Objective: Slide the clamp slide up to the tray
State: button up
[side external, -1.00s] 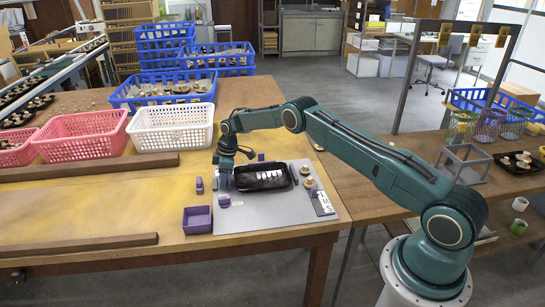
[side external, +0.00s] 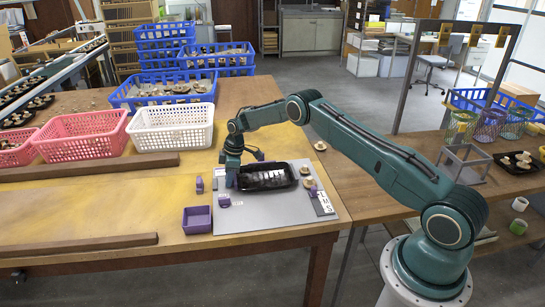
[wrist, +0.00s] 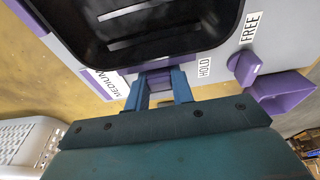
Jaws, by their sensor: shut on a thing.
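The black tray (wrist: 190,47) lies on a grey board and fills the upper part of the wrist view. It also shows in the side view (side external: 266,189). The purple clamp slide (wrist: 157,77) is at the tray's near edge, beside the HOLD label (wrist: 204,68). My gripper (wrist: 158,90) is shut on the clamp slide, one blue finger on each side. The slide's front end is close to the tray's rim; I cannot tell whether they touch. In the side view my gripper (side external: 231,185) points down at the tray's left end and hides the slide.
A purple block (wrist: 243,66) sits by the FREE label (wrist: 249,28). A purple bin (side external: 197,219) stands at the board's front left corner. Another purple block (side external: 199,185) stands left of my gripper. A white basket (side external: 171,128) is behind, and a wooden bar (side external: 80,245) lies front left.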

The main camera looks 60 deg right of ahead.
aim_at(233, 182)
jog(key=shift+s+d, duration=0.15)
dwell(0.5)
jog(key=o, duration=0.8)
jog(key=shift+c, duration=0.2)
jog(key=shift+r, duration=0.1)
jog(key=shift+v, duration=2.15)
jog(key=shift+r, duration=0.1)
